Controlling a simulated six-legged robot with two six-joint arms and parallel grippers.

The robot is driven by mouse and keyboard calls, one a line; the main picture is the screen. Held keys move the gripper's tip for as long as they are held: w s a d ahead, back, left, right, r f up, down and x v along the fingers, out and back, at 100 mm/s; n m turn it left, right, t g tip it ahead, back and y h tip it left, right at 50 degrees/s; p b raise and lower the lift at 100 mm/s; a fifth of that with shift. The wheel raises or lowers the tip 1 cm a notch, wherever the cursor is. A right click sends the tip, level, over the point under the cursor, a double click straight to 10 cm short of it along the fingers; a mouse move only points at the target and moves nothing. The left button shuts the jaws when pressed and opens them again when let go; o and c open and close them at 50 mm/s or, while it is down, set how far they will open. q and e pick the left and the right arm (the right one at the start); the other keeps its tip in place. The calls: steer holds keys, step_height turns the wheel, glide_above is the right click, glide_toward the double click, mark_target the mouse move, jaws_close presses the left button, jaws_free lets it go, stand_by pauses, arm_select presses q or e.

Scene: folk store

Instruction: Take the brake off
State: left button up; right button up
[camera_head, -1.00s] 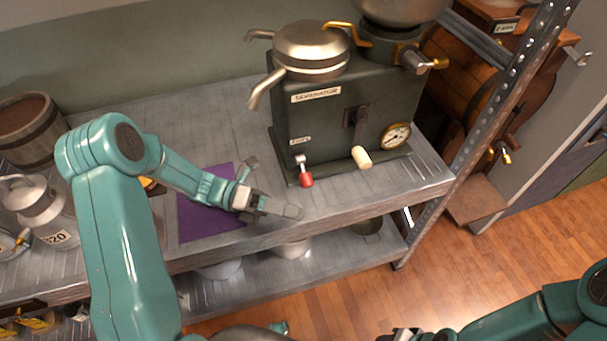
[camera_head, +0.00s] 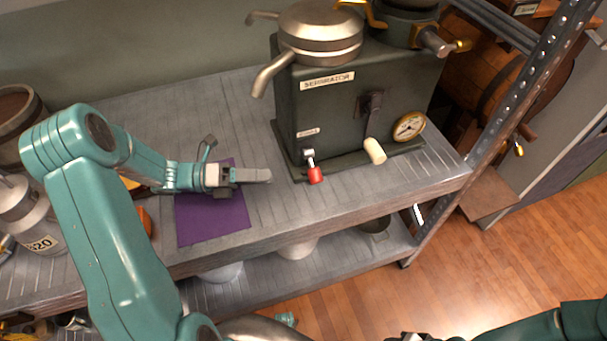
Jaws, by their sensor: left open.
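The dark green separator machine (camera_head: 335,105) stands on the metal shelf. At its lower left front is a short lever with a red knob (camera_head: 315,174), under a small label too blurred to read. The lever points down toward the shelf's front. A crank with a cream handle (camera_head: 375,150) is to its right. My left gripper (camera_head: 234,163) is open and empty, to the left of the red knob and apart from it, above a purple cloth (camera_head: 212,224). Only a small part of my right gripper (camera_head: 408,337) shows at the bottom edge; its fingers are not clear.
A round gauge (camera_head: 409,126) sits at the machine's right. A metal spout (camera_head: 272,74) juts out on its left. A milk can (camera_head: 32,212) and a wooden bucket (camera_head: 17,122) stand at the far left. The shelf between my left gripper and the machine is clear.

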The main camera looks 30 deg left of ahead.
mark_target(312, 167)
arm_select(q)
steer(key=x, duration=1)
steer(key=shift+b, duration=0.3)
jaws_close()
